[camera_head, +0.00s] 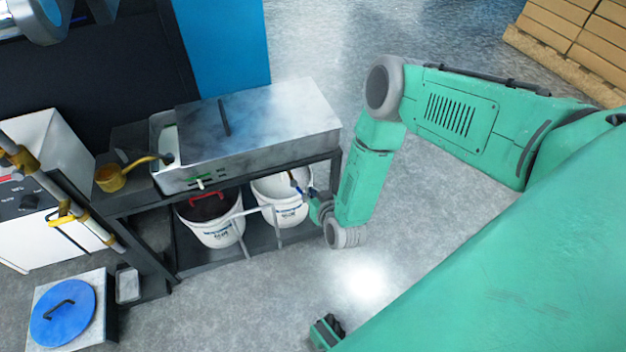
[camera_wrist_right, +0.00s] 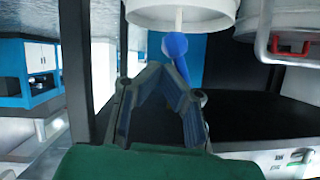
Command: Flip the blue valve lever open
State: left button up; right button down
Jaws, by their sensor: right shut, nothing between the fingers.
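The blue valve lever (camera_head: 295,184) shows small in the head view, at the right end of the metal bench above a white bucket. In the right wrist view the blue lever (camera_wrist_right: 177,55) is large, below a white round part and pale stem. It runs down behind my right gripper (camera_wrist_right: 157,72), whose fingers converge at the tips, shut and empty. The tips are just left of the lever; whether they touch it I cannot tell. In the head view my right gripper (camera_head: 314,200) is beside the bench's right end, partly hidden by my wrist. My left gripper is not seen.
The metal-topped bench (camera_head: 260,120) holds two buckets underneath, a white one (camera_head: 284,213) and one with a red handle (camera_head: 221,233). A blue round lid (camera_head: 62,312) is at lower left. Open floor (camera_head: 430,200) lies right of the bench.

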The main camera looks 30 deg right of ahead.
jog(key=shift+w+a+f+m+y, duration=0.1)
jog(key=shift+a+f+m+y, duration=0.15)
jog(key=shift+f+m+y, duration=0.45)
jog(key=shift+a+m+t+b, duration=0.25)
jog(key=shift+m+t+b, duration=0.05)
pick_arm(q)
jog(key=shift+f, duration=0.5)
pick_arm(e)
jog(key=shift+w+a, duration=0.15)
jog(key=shift+a, duration=0.55)
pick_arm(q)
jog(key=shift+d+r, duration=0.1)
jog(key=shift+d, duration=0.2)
pick_arm(e)
jog(key=shift+d+f, duration=0.1)
jog(key=shift+d, duration=0.15)
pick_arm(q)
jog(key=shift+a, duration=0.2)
pick_arm(e)
jog(key=shift+a, duration=0.2)
jog(key=shift+d, duration=0.1)
